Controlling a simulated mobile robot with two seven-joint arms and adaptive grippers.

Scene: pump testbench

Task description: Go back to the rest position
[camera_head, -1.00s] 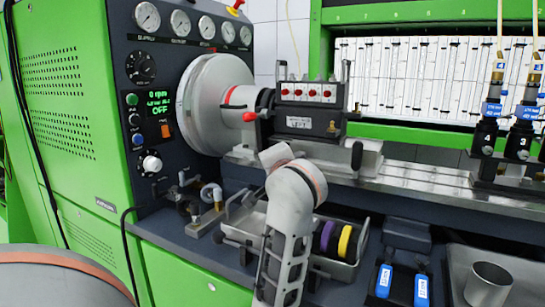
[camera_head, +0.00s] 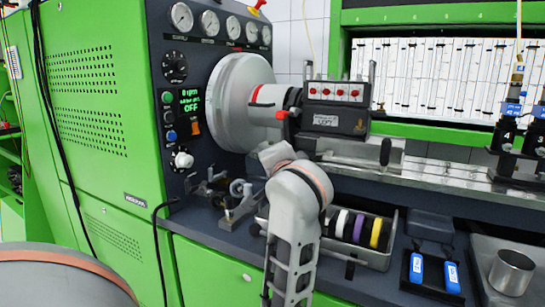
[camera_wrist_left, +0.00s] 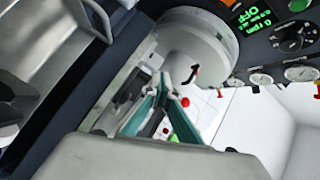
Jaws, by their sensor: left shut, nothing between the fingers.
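My left gripper (camera_wrist_left: 165,80) shows in the wrist view with its two teal fingers closed together at the tips and nothing between them. In the head view a grey arm of mine (camera_head: 298,205) rises from the bottom middle and bends toward the bench. Its fingers are hidden there behind the arm links. It appears in front of the pump (camera_head: 336,119), which has a row of red caps and is mounted beside a large grey disc (camera_head: 240,100). My right gripper is in neither current view.
The green testbench cabinet (camera_head: 100,110) fills the left; its display (camera_head: 190,104) reads OFF. A tray (camera_head: 375,258) with coloured rings, blue-tagged items (camera_head: 433,271) and a metal cup (camera_head: 511,272) are on the bench. A rounded grey surface (camera_head: 60,280) fills the lower left corner.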

